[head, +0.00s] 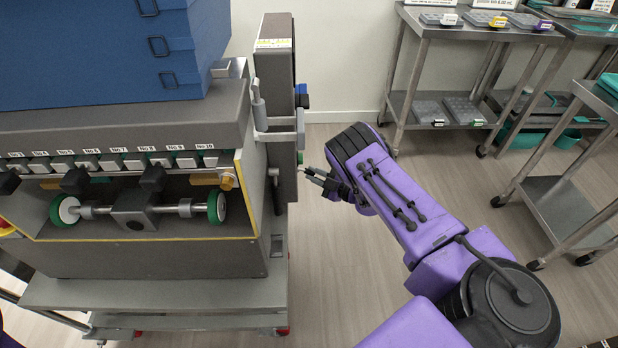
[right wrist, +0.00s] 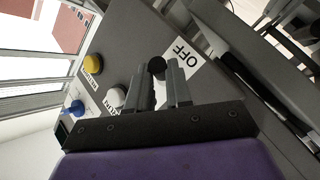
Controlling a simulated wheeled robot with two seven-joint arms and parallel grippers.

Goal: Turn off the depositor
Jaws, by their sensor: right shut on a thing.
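The depositor (head: 150,255) stands at the left in the head view, with a tall grey control box (head: 272,100) on its right side. My right gripper (head: 308,174) is at the right face of this box. In the right wrist view, the panel (right wrist: 133,42) carries a white OFF label (right wrist: 183,56). A small black round knob (right wrist: 157,66) sits beside the label. The fingers of my right gripper (right wrist: 163,78) are shut on the black knob, which shows between their tips. My left gripper is not in view.
The panel also has a yellow button (right wrist: 92,64), a blue knob (right wrist: 76,107) and a white button (right wrist: 115,98). Steel shelves (head: 455,110) with trays stand at the back right, and a steel cart (head: 565,205) at the right. The floor (head: 330,260) between is clear.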

